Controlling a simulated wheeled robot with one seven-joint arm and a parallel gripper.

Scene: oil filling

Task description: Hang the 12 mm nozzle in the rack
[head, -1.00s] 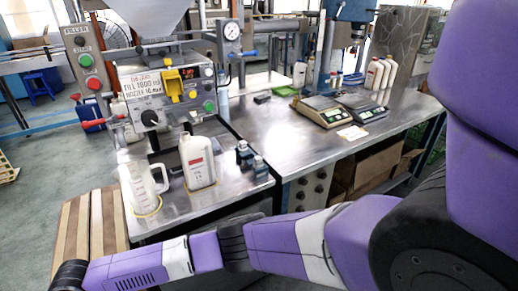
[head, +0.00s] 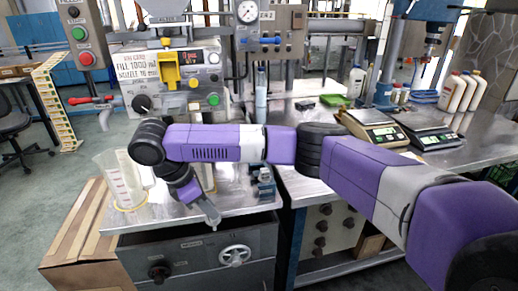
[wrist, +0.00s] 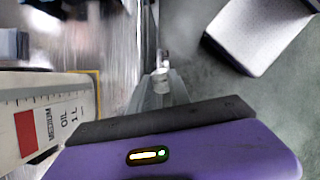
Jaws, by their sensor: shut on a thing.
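My gripper (head: 209,212) points down at the front edge of the steel bench, in front of the filling machine. In the wrist view its fingers (wrist: 160,95) are shut on a small silvery cylindrical piece, seemingly the nozzle (wrist: 160,80); its size marking cannot be read. A machine sign (head: 135,64) carries "FILL 1000" and a nozzle line that is hard to read. I cannot pick out the rack for certain in either view.
A clear measuring jug (head: 121,182) stands left of my gripper. A white oil bottle with a red label (wrist: 40,120) is close beside my gripper; my arm mostly hides it in the head view. Small dark blocks (head: 264,184) stand to the right. Two scales (head: 372,130) are farther right.

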